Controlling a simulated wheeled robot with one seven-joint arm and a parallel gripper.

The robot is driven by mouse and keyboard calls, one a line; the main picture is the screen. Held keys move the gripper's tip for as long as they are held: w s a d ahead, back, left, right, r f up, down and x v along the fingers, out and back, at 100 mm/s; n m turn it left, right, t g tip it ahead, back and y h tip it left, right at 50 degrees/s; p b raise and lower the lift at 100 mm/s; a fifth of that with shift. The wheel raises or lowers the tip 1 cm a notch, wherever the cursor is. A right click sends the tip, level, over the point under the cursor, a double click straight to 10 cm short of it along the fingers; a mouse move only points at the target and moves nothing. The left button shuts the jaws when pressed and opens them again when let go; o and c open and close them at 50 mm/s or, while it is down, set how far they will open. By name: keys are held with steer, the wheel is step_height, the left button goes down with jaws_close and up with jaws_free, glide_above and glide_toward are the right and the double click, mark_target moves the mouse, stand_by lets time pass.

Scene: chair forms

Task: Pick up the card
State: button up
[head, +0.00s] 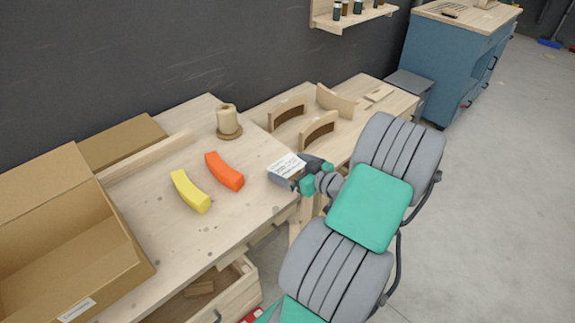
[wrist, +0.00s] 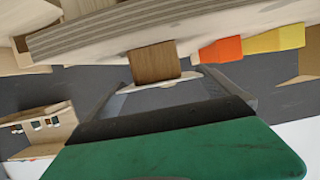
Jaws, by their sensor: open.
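The card (head: 287,164) is a small white sheet with printed text near the front edge of the wooden workbench. My gripper (head: 284,178) is right at it, reaching in from the right, and partly hides it. In the wrist view, which looks upside down, a thin pale strip (wrist: 165,84), apparently the card seen edge-on, lies against a brown wooden block (wrist: 155,62) on the bench. My gripper (wrist: 178,82) is open, with its grey fingers on either side of the strip. Contact with the card cannot be told.
An orange curved piece (head: 224,171) and a yellow one (head: 190,191) lie left of my gripper. A candle-like item (head: 228,122) stands behind. Wooden forms (head: 318,130) stand on the bench to the right. An open cardboard box (head: 70,240) fills the left.

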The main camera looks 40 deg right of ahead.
steer(key=c, duration=1.4)
steer(key=shift+o, duration=0.2)
